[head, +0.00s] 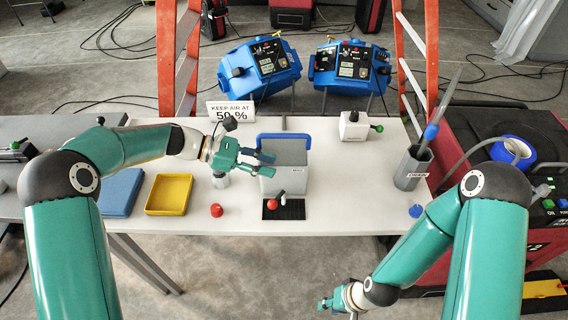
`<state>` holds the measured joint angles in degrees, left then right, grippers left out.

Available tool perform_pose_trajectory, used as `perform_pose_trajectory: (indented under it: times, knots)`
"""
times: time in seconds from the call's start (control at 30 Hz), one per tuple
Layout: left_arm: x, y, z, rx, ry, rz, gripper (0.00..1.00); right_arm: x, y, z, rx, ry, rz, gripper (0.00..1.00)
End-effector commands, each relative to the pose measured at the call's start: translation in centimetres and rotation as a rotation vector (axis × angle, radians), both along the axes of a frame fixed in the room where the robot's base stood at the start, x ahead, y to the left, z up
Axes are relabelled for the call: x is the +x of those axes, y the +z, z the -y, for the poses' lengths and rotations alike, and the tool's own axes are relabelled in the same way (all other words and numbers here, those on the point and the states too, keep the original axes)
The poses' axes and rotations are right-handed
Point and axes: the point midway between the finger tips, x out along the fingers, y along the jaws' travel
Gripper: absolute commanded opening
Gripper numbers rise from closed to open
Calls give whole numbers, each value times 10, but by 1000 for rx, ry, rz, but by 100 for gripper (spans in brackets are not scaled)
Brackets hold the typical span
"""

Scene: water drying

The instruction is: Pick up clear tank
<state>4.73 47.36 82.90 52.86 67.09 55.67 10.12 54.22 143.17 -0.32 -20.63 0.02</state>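A grey, box-shaped tank (291,182) with a blue handle bar along its top stands at the middle of the white table. I cannot tell from here whether its walls are clear. My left gripper (270,164) points right, with its fingers apart at the tank's upper left; its fingertips overlap the tank in the picture, and contact is unclear. A small pale cylinder (222,182) stands below the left gripper, partly hidden by it. My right gripper (325,304) is low at the bottom, in front of the table and away from the tank; its fingers are too small to read.
A black pad (292,211) with a red-knobbed part lies before the tank. A red knob (216,210), yellow tray (152,208) and blue tray (121,194) lie left. A white box (353,127) and grey holder (411,170) stand right. A sign (230,111) stands behind.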

Motion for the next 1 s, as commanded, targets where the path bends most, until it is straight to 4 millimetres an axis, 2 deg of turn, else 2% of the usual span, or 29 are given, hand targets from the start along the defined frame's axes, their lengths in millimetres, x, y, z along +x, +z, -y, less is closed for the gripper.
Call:
perform_pose_trajectory:
  times: [0.17,0.4,0.7,0.73,0.9,1.0]
  knots:
    - [2,-4,13,0,-2,-3,32,0,7,0,0,0,0,31]
    - [5,-17,43,0,-2,-2,32,0,18,0,0,0,0,31]
    - [6,-21,49,0,0,0,32,0,18,0,0,0,0,31]
    - [6,-21,49,0,0,0,31,0,18,0,0,0,0,31]
    - [6,-21,49,0,0,0,2,0,18,0,0,0,0,31]
    - [6,-21,49,0,0,0,0,0,18,0,0,0,0,31]
